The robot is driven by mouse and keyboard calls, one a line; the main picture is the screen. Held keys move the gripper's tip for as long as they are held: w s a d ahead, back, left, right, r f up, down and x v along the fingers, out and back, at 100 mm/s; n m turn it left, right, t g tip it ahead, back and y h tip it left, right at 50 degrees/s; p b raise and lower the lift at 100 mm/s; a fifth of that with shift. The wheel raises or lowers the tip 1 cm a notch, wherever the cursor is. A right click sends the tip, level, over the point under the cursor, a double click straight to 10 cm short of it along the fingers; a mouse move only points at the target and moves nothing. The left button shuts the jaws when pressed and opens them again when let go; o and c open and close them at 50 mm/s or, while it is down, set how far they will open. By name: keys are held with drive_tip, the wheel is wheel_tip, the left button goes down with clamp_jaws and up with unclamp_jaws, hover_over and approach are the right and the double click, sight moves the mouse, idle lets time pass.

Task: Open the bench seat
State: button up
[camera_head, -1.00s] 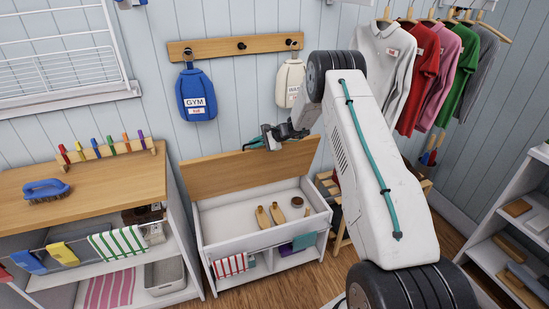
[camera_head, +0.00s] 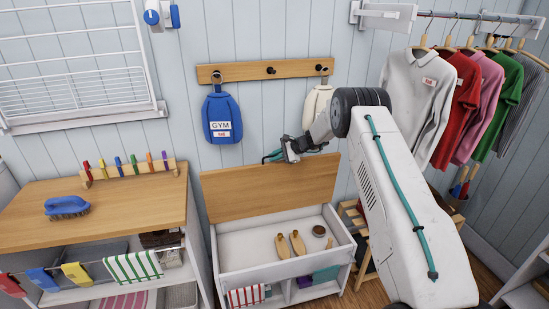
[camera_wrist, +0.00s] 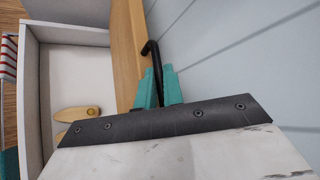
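The bench seat is a white box (camera_head: 285,273) with a wooden lid (camera_head: 268,190). The lid stands raised, close to upright near the wall, and the inside shows. Two wooden shoe-shaped pieces (camera_head: 297,243) and a small round brown item (camera_head: 319,230) lie in it. My gripper (camera_head: 274,157) is at the lid's top edge. In the wrist view its teal fingers (camera_wrist: 158,88) close around a black bent handle (camera_wrist: 151,54) that meets the wooden lid (camera_wrist: 128,50). The fingers' full contact is partly hidden by the wrist plate.
The wall rail (camera_head: 262,71) with a blue gym bag (camera_head: 221,117) and a cream bag (camera_head: 316,105) hangs just above the lid. A wooden-topped counter (camera_head: 120,205) stands at left. A low wooden rack (camera_head: 360,268) and hanging shirts (camera_head: 420,95) are at right.

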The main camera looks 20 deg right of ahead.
drive_tip(key=shift+o, duration=0.7)
drive_tip(key=v, duration=0.7)
drive_tip(key=shift+s+d+r, duration=0.2)
drive_tip(key=s+a+f+n+g, duration=0.1)
drive_tip(key=s+f+g, duration=0.1)
drive_tip(key=s+f, duration=0.15)
drive_tip(key=s+a+r+n+g+h, duration=0.1)
drive_tip(key=s+a+r+n+g, duration=0.2)
drive_tip(key=s+r, duration=0.5)
drive_tip(key=s+a+r+n+g+h, duration=0.1)
drive_tip(key=s+a+r+n+h, duration=0.2)
drive_tip(key=s, duration=0.9)
drive_tip(key=s+a+r+n+g, duration=0.3)
drive_tip(key=s+a+r, duration=0.2)
drive_tip(key=s+r, duration=0.4)
drive_tip(key=s+a+r+n+t+h, duration=0.1)
drive_tip(key=s+a+r+n+h, duration=0.1)
drive_tip(key=s, duration=1.1)
drive_tip(key=s+a+r+n+t+h, duration=0.2)
drive_tip(key=s+r+n, duration=0.2)
drive_tip(key=s, duration=1)
wheel_tip(320, 180, up, 2)
drive_tip(key=shift+s+r+h, duration=0.15)
drive_tip(key=shift+s+h, duration=0.2)
drive_tip(key=shift+h, duration=0.05)
